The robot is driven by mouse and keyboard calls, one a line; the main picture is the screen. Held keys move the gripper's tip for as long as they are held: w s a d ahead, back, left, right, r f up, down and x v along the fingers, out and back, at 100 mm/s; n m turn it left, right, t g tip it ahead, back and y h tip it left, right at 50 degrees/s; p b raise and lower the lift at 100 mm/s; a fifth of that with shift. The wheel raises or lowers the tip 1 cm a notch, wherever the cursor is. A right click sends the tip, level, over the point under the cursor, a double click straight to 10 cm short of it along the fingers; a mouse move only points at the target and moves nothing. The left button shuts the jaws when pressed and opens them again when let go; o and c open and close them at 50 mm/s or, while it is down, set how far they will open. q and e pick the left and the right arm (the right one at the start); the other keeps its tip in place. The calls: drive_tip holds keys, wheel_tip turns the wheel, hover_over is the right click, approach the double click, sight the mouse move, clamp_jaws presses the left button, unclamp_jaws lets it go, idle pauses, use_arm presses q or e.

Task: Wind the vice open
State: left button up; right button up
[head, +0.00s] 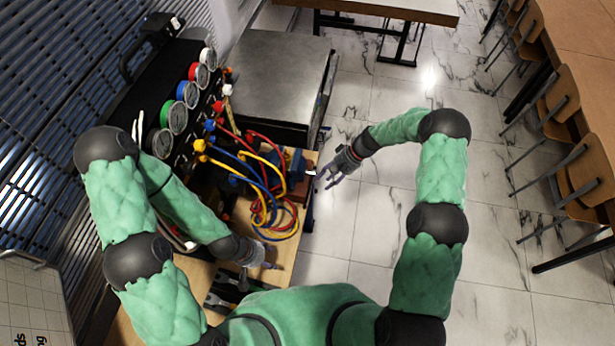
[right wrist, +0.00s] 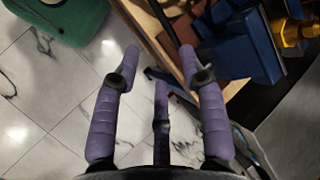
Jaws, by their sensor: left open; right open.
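The vice appears as a blue block (right wrist: 243,48) near the bench edge in the right wrist view. In the head view its blue body (head: 240,184) is largely hidden behind coloured hoses. A dark rod (right wrist: 165,22) by the bench edge looks like its handle, but I cannot tell for sure. My right gripper (head: 325,178) is open and empty, just right of the bench edge over the floor. Its spread purple fingers (right wrist: 160,68) show in the right wrist view, apart from the blue block. My left gripper (head: 273,264) is open over the near part of the bench.
Red, blue and yellow hoses (head: 268,190) loop over the wooden bench (head: 285,250). A row of gauges (head: 178,117) stands at left. A metal-topped cabinet (head: 275,70) is behind. Dark tools (head: 222,300) lie near my left gripper. Floor right of the bench is clear.

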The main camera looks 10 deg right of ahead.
drive_tip(key=x, duration=0.3)
drive_tip(key=p+x, duration=0.1)
drive_tip(key=x, duration=0.2)
drive_tip(key=p+x, duration=0.1)
drive_tip(key=x, duration=0.2)
drive_tip(key=shift+w+a+f, duration=0.1)
drive_tip(key=shift+w+a, duration=0.1)
drive_tip(key=shift+a, duration=0.4)
drive_tip(key=shift+c, duration=0.3)
clamp_jaws()
